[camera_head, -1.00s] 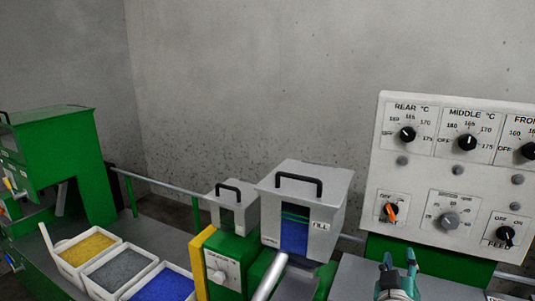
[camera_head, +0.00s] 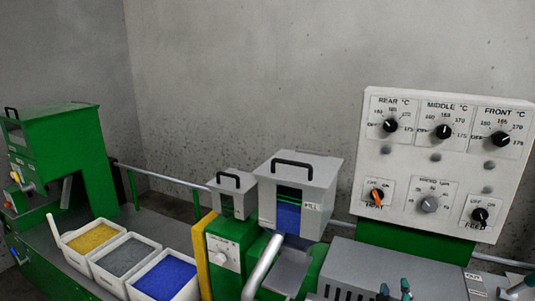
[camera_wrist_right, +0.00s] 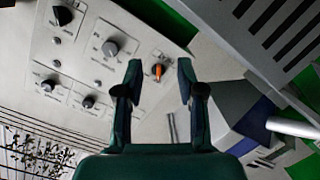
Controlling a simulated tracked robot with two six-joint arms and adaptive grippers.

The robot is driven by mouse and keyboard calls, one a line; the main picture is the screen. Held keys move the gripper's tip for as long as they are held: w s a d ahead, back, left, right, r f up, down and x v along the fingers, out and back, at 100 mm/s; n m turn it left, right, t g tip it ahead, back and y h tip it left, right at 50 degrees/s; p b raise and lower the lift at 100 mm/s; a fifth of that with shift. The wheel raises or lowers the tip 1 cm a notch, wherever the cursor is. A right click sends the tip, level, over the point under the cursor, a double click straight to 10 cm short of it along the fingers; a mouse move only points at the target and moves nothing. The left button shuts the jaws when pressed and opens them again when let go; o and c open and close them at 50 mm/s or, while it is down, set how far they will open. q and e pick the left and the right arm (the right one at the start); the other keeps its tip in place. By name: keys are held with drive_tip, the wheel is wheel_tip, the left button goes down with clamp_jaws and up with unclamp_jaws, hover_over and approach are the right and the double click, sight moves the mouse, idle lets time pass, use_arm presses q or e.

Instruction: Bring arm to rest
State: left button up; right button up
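My right gripper (camera_head: 395,289) shows at the bottom edge of the head view, its teal fingertips below the control panel (camera_head: 372,215). In the right wrist view my right gripper (camera_wrist_right: 160,68) is open, with a clear gap between its fingers and nothing held. The orange HEAT knob (camera_wrist_right: 158,70) shows through that gap, beyond the fingertips. It also shows at the panel's lower left in the head view (camera_head: 377,196). My left gripper is not in view.
A grey hopper (camera_head: 322,190) with blue material stands left of the panel. White bins of yellow (camera_head: 93,238), grey (camera_head: 122,258) and blue (camera_head: 165,279) granules sit at lower left. A grey vented housing (camera_head: 395,262) lies below the panel.

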drive_tip(key=s+a+f+g+y, duration=0.2)
drive_tip(key=s+f, duration=0.1)
drive_tip(key=f, duration=0.6)
drive_tip(key=s+a+f+n+g+y, duration=0.1)
drive_tip(key=s+a+f+g+y, duration=0.15)
drive_tip(key=f, duration=0.55)
drive_tip(key=s+a+f+g+y, duration=0.2)
drive_tip(key=s+a+f, duration=0.15)
drive_tip(key=f, duration=0.55)
drive_tip(key=s+a+f+m+g+y, duration=0.2)
drive_tip(key=s+a+f+g, duration=0.1)
drive_tip(key=s, duration=0.6)
drive_tip(key=s+a+f+m+g+y, duration=0.3)
drive_tip(key=s+a, duration=0.3)
drive_tip(key=s, duration=0.3)
drive_tip(key=shift+f+g, duration=0.55)
drive_tip(key=shift+g, duration=0.1)
drive_tip(key=shift+o, duration=0.3)
